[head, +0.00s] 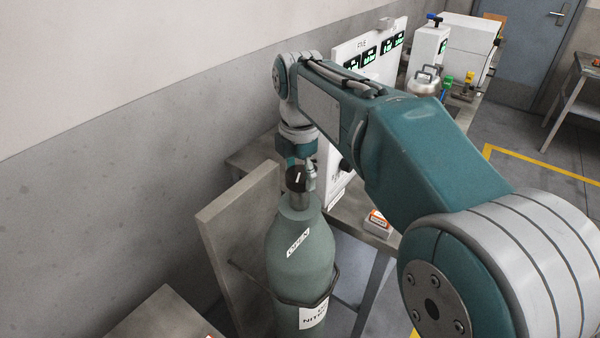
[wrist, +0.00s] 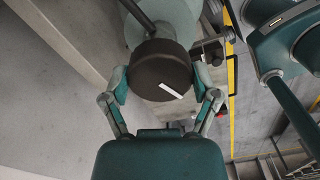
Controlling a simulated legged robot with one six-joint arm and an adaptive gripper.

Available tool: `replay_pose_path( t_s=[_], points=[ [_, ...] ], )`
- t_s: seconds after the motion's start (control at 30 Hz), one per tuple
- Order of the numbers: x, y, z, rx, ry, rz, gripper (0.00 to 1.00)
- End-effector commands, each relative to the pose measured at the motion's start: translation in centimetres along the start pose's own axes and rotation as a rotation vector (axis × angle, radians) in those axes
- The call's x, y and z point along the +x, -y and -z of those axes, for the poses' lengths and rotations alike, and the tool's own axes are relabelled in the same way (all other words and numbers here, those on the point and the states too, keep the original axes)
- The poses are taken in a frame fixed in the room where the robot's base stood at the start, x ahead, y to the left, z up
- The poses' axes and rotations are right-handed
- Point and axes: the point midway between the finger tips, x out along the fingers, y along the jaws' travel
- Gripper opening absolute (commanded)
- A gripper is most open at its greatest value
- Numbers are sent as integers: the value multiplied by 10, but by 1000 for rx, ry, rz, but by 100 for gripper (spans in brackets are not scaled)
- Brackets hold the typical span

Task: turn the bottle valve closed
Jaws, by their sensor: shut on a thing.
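The bottle (head: 301,260) is a tall grey-green gas cylinder, upright, with an OPEN label and a white label lower down. Its valve knob (head: 297,178) is a dark round cap with a white mark on top. In the wrist view the knob (wrist: 160,70) fills the space between the fingers, its white mark (wrist: 171,90) slanting down to the right. My gripper (wrist: 164,82) is shut on the knob, one finger against each side. In the head view my gripper (head: 300,165) comes down from above onto the knob and is partly hidden by it and my arm.
A grey panel (head: 240,220) stands behind the bottle, and a strap (head: 318,298) runs around the bottle. A bench (head: 345,205) with a white instrument (head: 368,50) with green displays is close on the right. A small box (head: 377,222) lies at the bench edge.

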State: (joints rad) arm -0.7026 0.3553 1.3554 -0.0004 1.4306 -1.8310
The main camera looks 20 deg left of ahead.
Motion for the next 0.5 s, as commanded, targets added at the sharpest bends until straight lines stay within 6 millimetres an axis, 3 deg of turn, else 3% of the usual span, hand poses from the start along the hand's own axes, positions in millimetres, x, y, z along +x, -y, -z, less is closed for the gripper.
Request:
replay_pose_path(
  t_s=[0.5],
  points=[
    [2, -1, 1, 439, -2, 0, 30]
  ],
)
